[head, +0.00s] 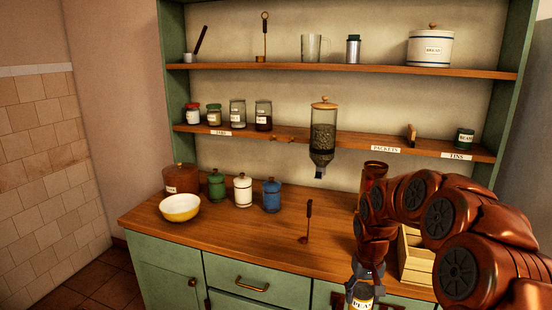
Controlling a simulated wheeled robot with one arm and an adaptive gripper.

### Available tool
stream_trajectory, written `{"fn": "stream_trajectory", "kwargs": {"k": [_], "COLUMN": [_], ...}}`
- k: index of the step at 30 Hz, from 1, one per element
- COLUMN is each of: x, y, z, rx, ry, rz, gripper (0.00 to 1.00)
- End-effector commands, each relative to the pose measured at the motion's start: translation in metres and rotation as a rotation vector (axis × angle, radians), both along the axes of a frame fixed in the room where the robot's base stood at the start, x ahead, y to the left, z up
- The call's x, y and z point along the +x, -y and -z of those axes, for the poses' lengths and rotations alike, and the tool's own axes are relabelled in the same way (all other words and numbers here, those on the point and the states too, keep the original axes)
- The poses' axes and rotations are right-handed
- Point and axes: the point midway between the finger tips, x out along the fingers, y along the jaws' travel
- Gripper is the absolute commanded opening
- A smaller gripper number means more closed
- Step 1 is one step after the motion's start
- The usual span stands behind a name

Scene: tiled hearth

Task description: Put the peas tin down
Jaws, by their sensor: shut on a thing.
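The peas tin (362,304) shows at the bottom edge of the head view, with a pale label and part of its lettering visible; its lower part is cut off by the frame. My gripper (366,284) is shut on it from above. The tin is in front of the green cabinet's drawers, below the level of the wooden counter (270,232). Whether anything lies under the tin is out of view.
A wooden crate (416,258) is partly hidden behind my arm. A yellow bowl (180,208) is at left.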

Motion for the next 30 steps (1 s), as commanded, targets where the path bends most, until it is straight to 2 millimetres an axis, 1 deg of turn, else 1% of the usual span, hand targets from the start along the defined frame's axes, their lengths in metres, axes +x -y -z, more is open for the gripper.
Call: {"fn": "stream_trajectory", "kwargs": {"k": [1,3,6,9,30], "x": [0.003,0.005,0.007,0.008,0.009], "y": [-0.014,-0.029,-0.042,-0.048,-0.050], "z": [0.010,0.019,0.028,0.032,0.033], "rx": [0.001,0.002,0.003,0.004,0.006], "ry": [-0.003,-0.003,-0.002,0.000,0.001], "rz": [-0.011,-0.018,-0.023,-0.023,-0.023], "gripper": [0.15,0.15,0.15,0.15,0.15]}}
